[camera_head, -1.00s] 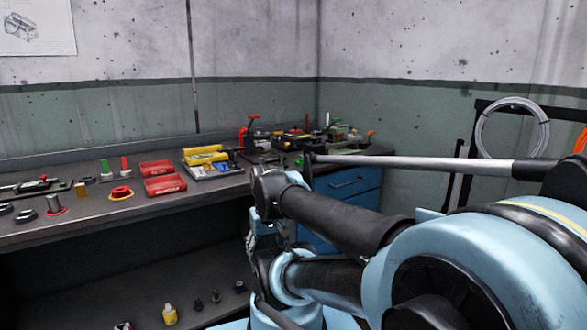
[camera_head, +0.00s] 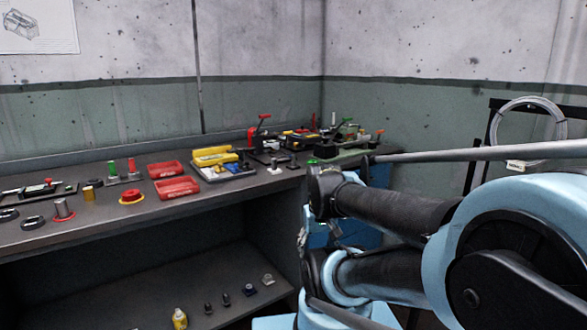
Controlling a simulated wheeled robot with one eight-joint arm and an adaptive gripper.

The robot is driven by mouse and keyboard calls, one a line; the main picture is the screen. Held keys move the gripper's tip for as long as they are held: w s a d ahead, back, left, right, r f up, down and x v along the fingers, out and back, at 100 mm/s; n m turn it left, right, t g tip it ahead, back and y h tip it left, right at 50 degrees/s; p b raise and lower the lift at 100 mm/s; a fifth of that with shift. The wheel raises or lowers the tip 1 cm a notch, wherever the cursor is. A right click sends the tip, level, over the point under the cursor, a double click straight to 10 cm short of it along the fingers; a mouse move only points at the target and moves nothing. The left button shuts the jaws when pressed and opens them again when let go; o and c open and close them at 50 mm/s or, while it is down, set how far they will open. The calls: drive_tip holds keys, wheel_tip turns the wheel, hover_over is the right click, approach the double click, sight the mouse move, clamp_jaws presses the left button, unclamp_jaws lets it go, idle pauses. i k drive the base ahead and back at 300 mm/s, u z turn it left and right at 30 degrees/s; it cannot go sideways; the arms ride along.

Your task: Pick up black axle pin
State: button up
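I cannot single out the black axle pin with certainty. Two small dark upright pieces stand on the lower shelf, one dark piece (camera_head: 208,308) at left and another dark piece (camera_head: 226,299) just right of it; either may be a pin. My arm is folded at the right of the view. Small metallic parts that look like my gripper (camera_head: 303,239) show at the left edge of the arm, right of the lower shelf and apart from these pieces. Its fingers are too small and covered to read.
The lower shelf (camera_head: 150,300) also holds a yellow bottle (camera_head: 180,318) and small blocks. A blue cabinet (camera_head: 338,235) is partly behind my arm.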

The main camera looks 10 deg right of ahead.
sight(292, 166)
drive_tip(key=k, duration=0.6)
drive_tip(key=z, duration=0.65)
drive_tip(key=i, duration=1)
drive_tip(key=z, duration=0.15)
